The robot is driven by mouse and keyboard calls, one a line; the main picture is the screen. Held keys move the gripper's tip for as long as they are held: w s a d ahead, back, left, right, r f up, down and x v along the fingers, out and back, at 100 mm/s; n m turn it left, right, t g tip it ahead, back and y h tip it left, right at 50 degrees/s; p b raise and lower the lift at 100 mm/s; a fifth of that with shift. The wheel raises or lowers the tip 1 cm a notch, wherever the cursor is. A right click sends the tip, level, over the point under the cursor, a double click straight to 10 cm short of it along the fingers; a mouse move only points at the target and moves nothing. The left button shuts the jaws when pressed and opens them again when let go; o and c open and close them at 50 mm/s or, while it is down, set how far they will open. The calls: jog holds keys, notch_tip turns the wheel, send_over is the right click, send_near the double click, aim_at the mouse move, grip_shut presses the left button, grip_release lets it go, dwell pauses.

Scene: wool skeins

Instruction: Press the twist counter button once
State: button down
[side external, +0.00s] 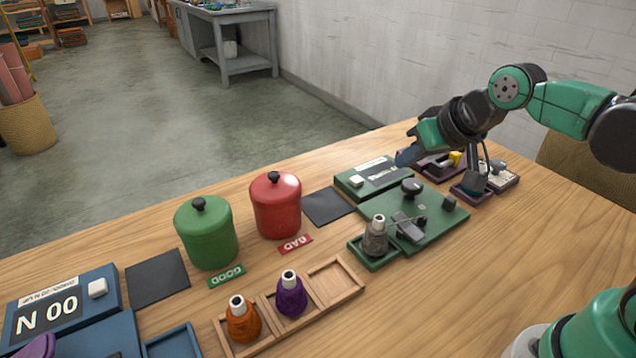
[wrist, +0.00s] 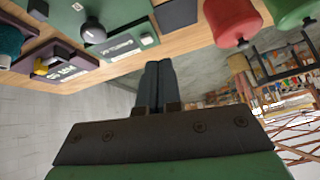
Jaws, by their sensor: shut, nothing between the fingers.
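My gripper (side external: 407,157) is shut and empty, its dark fingers held together above the far right end of a green counter box (side external: 385,172). This box has a dark display, a white label and a white button (side external: 356,181) at its left end. I cannot read which is the twist counter. In the wrist view the shut fingertips (wrist: 159,63) point towards the table edge, with the green box's white button (wrist: 147,39) above and apart from them.
A green board (side external: 440,228) with a knob and a grey skein in a tray lies near the green box. Purple trays (side external: 470,192) sit to its right. Green (side external: 205,238) and red (side external: 277,210) lidded pots and a wooden rack (side external: 345,290) with orange and purple skeins stand left.

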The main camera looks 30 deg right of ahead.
jog(key=w+d+m, duration=0.1)
jog(key=w+m, duration=0.2)
jog(key=w, duration=0.4)
jog(key=m+t, duration=0.2)
jog(key=m, duration=0.1)
send_over(359, 181)
jog(key=shift+f+y, duration=0.4)
jog(key=shift+f, duration=0.45)
jog(key=shift+f, duration=4.4)
jog(key=shift+f, duration=0.15)
jog(key=shift+f, duration=0.3)
